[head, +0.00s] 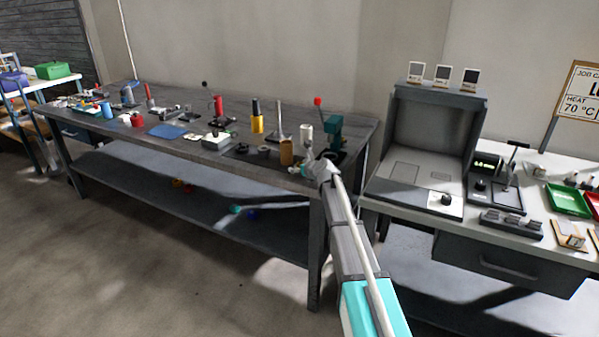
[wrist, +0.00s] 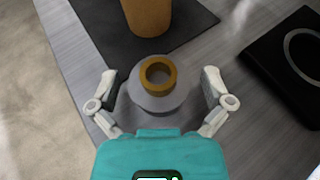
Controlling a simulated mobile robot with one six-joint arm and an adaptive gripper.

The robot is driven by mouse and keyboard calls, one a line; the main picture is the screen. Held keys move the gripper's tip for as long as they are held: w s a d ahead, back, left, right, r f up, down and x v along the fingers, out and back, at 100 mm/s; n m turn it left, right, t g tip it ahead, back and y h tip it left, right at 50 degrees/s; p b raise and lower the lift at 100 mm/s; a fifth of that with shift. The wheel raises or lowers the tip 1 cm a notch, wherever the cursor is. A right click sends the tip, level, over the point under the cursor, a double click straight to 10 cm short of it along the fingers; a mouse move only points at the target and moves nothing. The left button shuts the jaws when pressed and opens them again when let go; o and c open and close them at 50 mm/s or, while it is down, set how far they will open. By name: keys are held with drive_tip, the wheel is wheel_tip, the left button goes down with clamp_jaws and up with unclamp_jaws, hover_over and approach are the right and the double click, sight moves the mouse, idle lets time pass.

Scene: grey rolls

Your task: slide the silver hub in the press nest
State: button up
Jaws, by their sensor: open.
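In the wrist view, a silver hub (wrist: 150,100) stands on the grey bench top, with a brass-coloured ring (wrist: 158,74) on its top. My gripper (wrist: 160,82) is open, with one finger on each side of the hub and a visible gap on both sides. In the head view my gripper (head: 318,168) is low over the right end of the dark bench, and I cannot make out the hub there. A black block with a pale circular outline (wrist: 290,75) lies to the right in the wrist view; I cannot tell whether it is the press nest. A green press (head: 334,130) stands just behind my gripper.
A tan cylinder (wrist: 145,15) stands on a dark mat (wrist: 185,25) just beyond the hub; it also shows in the head view (head: 286,152). A white-topped post (head: 306,131) and a yellow bottle (head: 257,118) stand nearby. The bench's front edge is close.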

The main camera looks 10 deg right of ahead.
idle(0.4)
drive_tip(key=c, duration=1.3)
drive_tip(key=shift+r, duration=0.15)
drive_tip(key=shift+r+p, duration=0.95)
drive_tip(key=shift+p, duration=0.15)
drive_tip(key=s+d+r+p, duration=0.1)
drive_tip(key=s+r+p, duration=0.2)
drive_tip(key=s, duration=0.1)
drive_tip(key=s+d+r+p, duration=0.1)
drive_tip(key=s+r+p, duration=0.3)
drive_tip(key=s, duration=0.1)
drive_tip(key=s+d+r+p, duration=0.2)
drive_tip(key=s+r+p, duration=0.2)
drive_tip(key=shift+s+d, duration=0.1)
drive_tip(key=shift+s, duration=0.1)
